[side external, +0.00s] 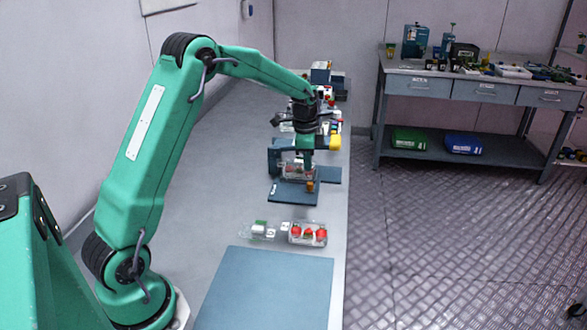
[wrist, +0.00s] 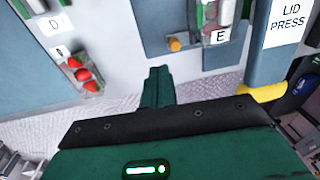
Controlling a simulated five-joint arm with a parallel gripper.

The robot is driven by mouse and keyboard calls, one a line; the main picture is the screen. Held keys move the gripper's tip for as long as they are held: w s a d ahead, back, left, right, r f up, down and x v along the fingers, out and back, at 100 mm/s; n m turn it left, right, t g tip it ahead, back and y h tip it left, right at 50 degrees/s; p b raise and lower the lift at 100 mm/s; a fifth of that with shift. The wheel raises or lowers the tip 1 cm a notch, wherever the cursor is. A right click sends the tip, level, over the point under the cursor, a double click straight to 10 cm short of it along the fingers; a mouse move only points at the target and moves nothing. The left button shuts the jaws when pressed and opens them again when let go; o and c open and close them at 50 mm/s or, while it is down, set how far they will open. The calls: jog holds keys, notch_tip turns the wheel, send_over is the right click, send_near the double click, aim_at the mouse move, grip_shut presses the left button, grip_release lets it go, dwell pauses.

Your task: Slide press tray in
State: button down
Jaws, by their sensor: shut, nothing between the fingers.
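The lid press shows its labelled blue-grey body in the wrist view (wrist: 261,45) and stands behind the tray in the side view (side external: 273,158). The press tray, a flat blue-grey plate (side external: 290,193), juts out toward the near side. An orange knob (side external: 310,186) sits at its edge, and it also shows in the wrist view (wrist: 175,44). A clear container labelled E (wrist: 212,30) sits on the tray. My gripper (wrist: 158,70) is shut and empty, close to the knob with a small gap in the picture. My gripper (side external: 307,164) partly hides the container in the side view.
A clear punnet of red berries (side external: 308,234) and a clear piece (side external: 258,230) lie nearer on the bench. A large blue-grey mat (side external: 262,290) fills the near end. Several items stand behind the press. The bench's right edge is close to the tray.

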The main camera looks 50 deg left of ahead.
jog(key=s+d+m, duration=0.1)
jog(key=m, duration=0.6)
jog(key=s+d+m+t, duration=0.1)
jog(key=s+m, duration=0.1)
jog(key=m, duration=0.5)
jog(key=s+r+m, duration=0.1)
jog(key=s+m, duration=0.1)
jog(key=m, duration=0.5)
jog(key=shift+d, duration=0.4)
jog(key=shift+w, duration=0.1)
jog(key=f, duration=0.3)
jog(key=w+a+f, duration=0.1)
jog(key=f, duration=0.2)
jog(key=w+f, duration=0.1)
jog(key=f, duration=0.2)
jog(key=shift+a+f, duration=0.15)
jog(key=shift+f, duration=0.25)
jog(key=shift+w+a, duration=0.5)
jog(key=shift+w, duration=0.3)
jog(key=shift+w+a, duration=0.55)
jog(key=shift+w, duration=0.35)
